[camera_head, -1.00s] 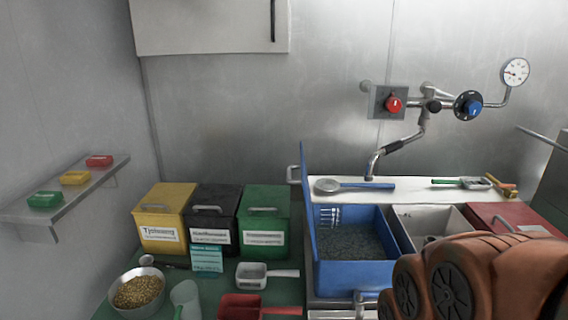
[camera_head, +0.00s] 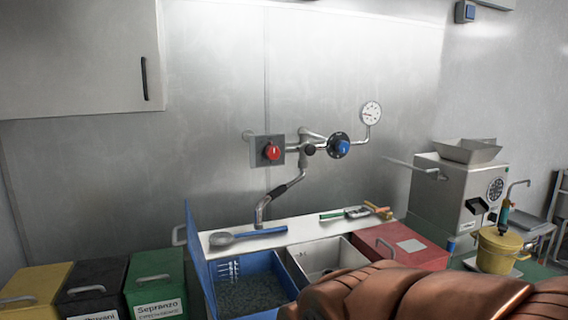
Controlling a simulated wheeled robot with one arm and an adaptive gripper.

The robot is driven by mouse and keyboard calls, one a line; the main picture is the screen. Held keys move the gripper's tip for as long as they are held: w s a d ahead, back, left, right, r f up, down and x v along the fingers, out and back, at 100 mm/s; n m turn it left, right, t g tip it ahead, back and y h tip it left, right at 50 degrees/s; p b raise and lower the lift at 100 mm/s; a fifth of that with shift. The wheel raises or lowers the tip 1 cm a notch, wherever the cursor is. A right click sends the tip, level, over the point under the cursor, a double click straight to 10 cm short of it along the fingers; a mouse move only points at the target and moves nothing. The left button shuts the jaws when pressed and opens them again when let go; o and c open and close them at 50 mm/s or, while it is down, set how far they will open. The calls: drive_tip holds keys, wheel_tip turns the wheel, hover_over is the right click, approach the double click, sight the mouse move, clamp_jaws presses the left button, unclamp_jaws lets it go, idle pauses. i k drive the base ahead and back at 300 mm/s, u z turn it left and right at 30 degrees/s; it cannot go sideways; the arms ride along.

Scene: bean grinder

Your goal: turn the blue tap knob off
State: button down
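The blue tap knob (camera_head: 343,147) sits on a black round plate at the right end of the wall pipework in the head view. A red knob (camera_head: 271,152) on a grey plate is to its left. A bent spout (camera_head: 272,201) with a black sleeve hangs down between them over the counter. My orange-brown arm fills the lower right of the picture, below the knob and apart from it. My gripper is not in view.
A round gauge (camera_head: 371,112) stands above right of the knob. Below are a blue open bin (camera_head: 196,262), a white bin (camera_head: 296,272) and a red box (camera_head: 367,245). A ladle (camera_head: 249,236) lies on the white ledge. A grinder machine (camera_head: 455,200) stands right. The wall before the knob is clear.

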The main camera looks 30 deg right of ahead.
sight(342, 147)
drive_tip(key=k, duration=1.3)
drive_tip(key=z, duration=0.65)
drive_tip(key=i, duration=1.15)
drive_tip(key=u, duration=0.1)
